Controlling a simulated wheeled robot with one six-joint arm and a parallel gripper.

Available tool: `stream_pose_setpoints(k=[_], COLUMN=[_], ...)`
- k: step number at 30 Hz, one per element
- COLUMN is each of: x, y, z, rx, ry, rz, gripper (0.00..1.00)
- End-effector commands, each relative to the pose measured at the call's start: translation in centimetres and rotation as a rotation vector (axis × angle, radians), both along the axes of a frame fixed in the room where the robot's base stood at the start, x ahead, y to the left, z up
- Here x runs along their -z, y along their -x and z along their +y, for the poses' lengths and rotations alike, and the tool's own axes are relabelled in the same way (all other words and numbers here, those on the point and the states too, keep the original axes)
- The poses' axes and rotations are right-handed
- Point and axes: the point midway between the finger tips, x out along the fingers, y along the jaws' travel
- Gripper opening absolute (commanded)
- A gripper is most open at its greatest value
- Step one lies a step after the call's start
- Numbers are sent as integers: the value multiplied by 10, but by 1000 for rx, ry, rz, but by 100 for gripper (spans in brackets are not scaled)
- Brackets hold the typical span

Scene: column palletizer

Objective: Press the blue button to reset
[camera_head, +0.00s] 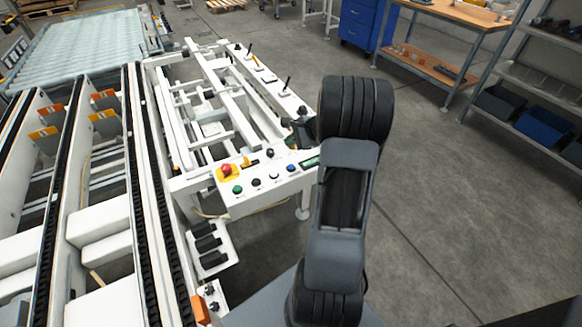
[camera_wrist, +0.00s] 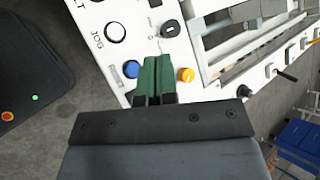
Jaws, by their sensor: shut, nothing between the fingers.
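The blue button (camera_wrist: 131,69) sits on the white control panel (camera_head: 240,205), beside a printed label. It also shows in the head view (camera_head: 291,167), at the panel's right part. My gripper (camera_wrist: 157,60) has two green fingers closed together with nothing between them. In the wrist view its tips are just to the right of the blue button, over the panel between it and a yellow button (camera_wrist: 185,75). In the head view the green fingers (camera_head: 310,161) show at the panel's right end, beside my arm. I cannot tell how high the tips are above the panel.
A red emergency stop (camera_head: 227,170) and a green button (camera_head: 237,189) are farther left. Conveyor rails (camera_head: 130,190) fill the left.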

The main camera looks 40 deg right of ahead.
Motion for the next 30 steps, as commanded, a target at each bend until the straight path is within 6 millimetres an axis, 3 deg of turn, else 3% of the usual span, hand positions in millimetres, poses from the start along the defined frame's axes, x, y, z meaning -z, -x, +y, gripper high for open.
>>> stream_pose_setpoints(k=[14, 30], x=[17, 80], y=[0, 0], z=[1, 1], rx=[-3, -2], ry=[1, 1], rz=[2, 1], gripper=[0, 0])
